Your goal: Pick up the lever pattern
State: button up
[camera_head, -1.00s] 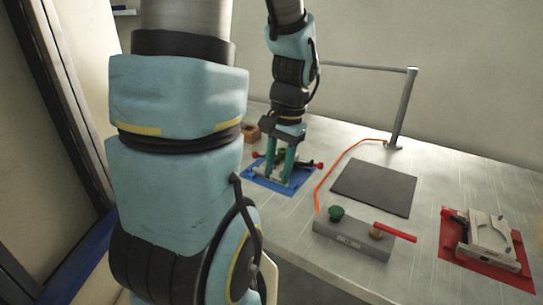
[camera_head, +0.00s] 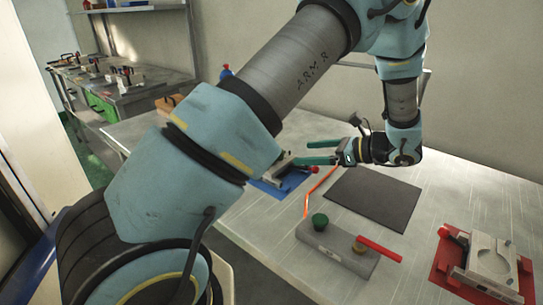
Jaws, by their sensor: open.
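I cannot pick out a lever pattern for certain in the camera_head view. A light metal die with a red knob sits on a blue mat (camera_head: 293,180), partly hidden behind my arm. My gripper (camera_head: 301,152) points left, with its green fingers apart and nothing visible between them. It appears above or beside the die; the exact gap cannot be told. A second die (camera_head: 490,262), pale with a rounded recess and a red knob, lies on a red mat (camera_head: 441,262) at the right.
A grey block (camera_head: 338,250) with a green knob (camera_head: 320,221) and a red handle (camera_head: 380,249) stands at the front. A dark flat pad (camera_head: 375,198) lies behind it. An orange hose (camera_head: 320,190) crosses the table. A bench with several dies (camera_head: 120,82) is at back left.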

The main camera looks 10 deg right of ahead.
aim_at(280, 164)
jog(key=p+x, duration=0.1)
jog(key=x, duration=0.3)
jog(key=shift+r, duration=0.15)
jog(key=p+x, duration=0.2)
jog(key=x, duration=0.2)
jog(key=shift+s+a+r+p, duration=0.15)
jog(key=shift+a+p, duration=0.1)
jog(key=shift+p, duration=0.05)
jog(key=shift+w+a+f, duration=0.35)
jog(key=shift+a, duration=0.1)
jog(key=shift+c, duration=0.4)
jog(key=c, duration=1.1)
jog(key=shift+r, duration=0.1)
